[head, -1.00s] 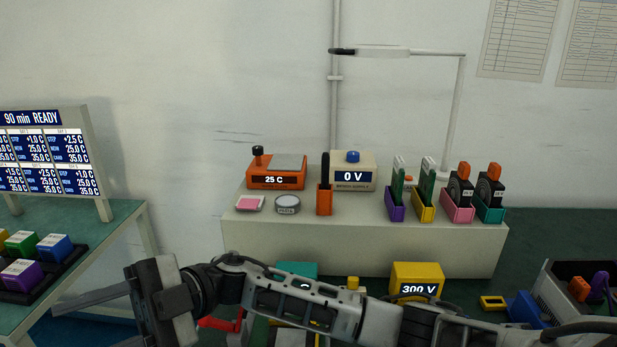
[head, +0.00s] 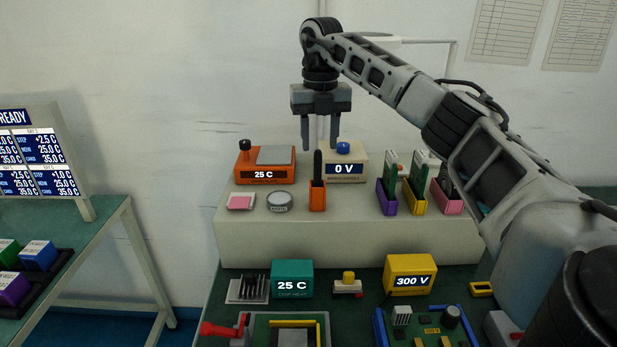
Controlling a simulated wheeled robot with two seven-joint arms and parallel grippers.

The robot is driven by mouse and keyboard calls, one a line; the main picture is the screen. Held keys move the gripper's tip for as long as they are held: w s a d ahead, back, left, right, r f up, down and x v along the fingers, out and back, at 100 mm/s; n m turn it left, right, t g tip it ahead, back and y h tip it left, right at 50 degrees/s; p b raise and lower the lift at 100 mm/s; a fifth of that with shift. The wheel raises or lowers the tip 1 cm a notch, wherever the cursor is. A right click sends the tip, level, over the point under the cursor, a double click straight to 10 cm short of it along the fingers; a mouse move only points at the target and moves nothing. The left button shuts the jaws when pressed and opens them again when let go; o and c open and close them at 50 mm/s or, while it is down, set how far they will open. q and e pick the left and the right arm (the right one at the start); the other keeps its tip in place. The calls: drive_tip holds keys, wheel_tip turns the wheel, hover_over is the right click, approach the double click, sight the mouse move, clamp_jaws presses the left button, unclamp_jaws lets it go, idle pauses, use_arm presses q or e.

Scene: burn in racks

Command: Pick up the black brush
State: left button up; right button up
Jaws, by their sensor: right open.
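The black brush (head: 318,164) stands upright in a small orange holder (head: 317,196) on the pale raised shelf, between the orange 25 C unit and the 0 V unit. My right gripper (head: 320,146) points straight down just above the brush, its two fingers apart and one on either side of the brush's line in the picture. The fingers look empty. I cannot tell the exact depth gap between fingertips and brush. My left gripper is not in view.
The orange 25 C unit (head: 265,166) and the beige 0 V unit (head: 345,165) flank the holder closely. A round tin (head: 279,202) and pink pad (head: 241,202) lie left on the shelf (head: 300,242). Coloured card holders (head: 414,200) stand right, partly behind my arm.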

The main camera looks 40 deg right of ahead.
sight(318, 170)
drive_tip(key=shift+s+a+f+p, duration=0.15)
drive_tip(key=shift+f+p, duration=0.1)
drive_tip(key=shift+f, duration=1)
drive_tip(key=shift+a+f+p, duration=0.1)
drive_tip(key=shift+f+p, duration=0.15)
drive_tip(key=shift+f, duration=1)
drive_tip(key=shift+s+a+f+p, duration=0.15)
drive_tip(key=shift+f+p, duration=0.1)
drive_tip(key=shift+f, duration=1)
drive_tip(key=shift+c, duration=0.3)
clamp_jaws()
